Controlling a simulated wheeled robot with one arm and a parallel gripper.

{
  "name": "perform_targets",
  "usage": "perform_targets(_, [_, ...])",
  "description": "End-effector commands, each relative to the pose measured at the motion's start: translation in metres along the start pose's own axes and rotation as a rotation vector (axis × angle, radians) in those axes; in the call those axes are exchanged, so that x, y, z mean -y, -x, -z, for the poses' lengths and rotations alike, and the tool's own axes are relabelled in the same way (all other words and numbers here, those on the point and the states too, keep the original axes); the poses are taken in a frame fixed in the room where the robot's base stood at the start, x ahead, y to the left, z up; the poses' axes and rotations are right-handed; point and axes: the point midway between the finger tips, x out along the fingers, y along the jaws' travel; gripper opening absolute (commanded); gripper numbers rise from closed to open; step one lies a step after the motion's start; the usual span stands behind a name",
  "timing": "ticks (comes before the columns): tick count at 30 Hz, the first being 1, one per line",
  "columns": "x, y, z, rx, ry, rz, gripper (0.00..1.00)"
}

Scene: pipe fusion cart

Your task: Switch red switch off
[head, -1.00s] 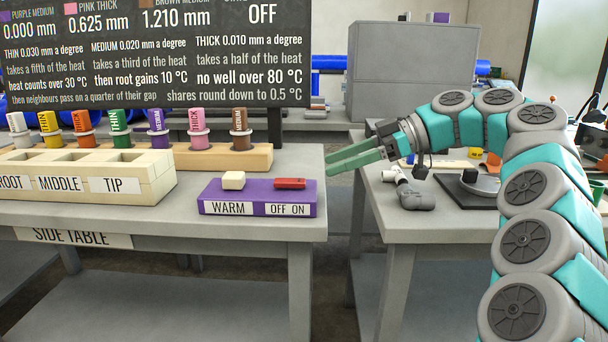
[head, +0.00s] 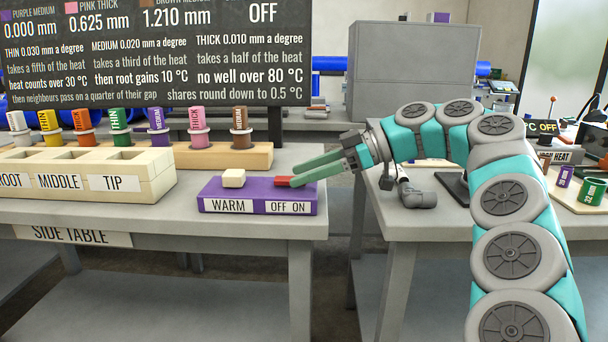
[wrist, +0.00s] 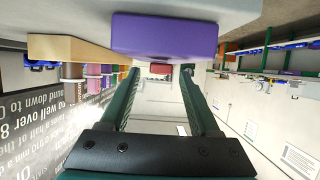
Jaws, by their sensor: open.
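The red switch (head: 285,181) sits on top of the purple box (head: 245,192), toward its right end above the "OFF ON" label (head: 288,207). Part of the switch is hidden behind my fingers in the head view. My gripper (head: 298,173) is open, with its green fingertips at the right end of the switch. In the wrist view the red switch (wrist: 160,69) shows between the two fingers, beyond the fingertips of my gripper (wrist: 160,75). The purple box (wrist: 165,36) appears upside down there. I cannot tell whether a finger touches the switch.
A cream button (head: 234,178) sits left of the switch, above the "WARM" label. A cream block with slots (head: 130,183) and a rack of coloured pegs (head: 225,156) stand on the side table. A gap separates this table from the right table (head: 440,228), holding a grey pipe fitting (head: 416,196).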

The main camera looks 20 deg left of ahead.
Motion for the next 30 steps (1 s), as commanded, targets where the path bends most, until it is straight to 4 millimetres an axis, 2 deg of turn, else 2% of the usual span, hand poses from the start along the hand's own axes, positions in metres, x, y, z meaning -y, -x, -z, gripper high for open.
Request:
perform_targets(11, [0.0001,-0.0050,-0.0002,0.001,0.000,0.000,0.62])
perform_targets(27, [0.0001,-0.0050,-0.0002,0.001,0.000,0.000,0.02])
perform_targets(30, [0.0001,-0.0051,-0.0002,0.001,0.000,0.000,0.00])
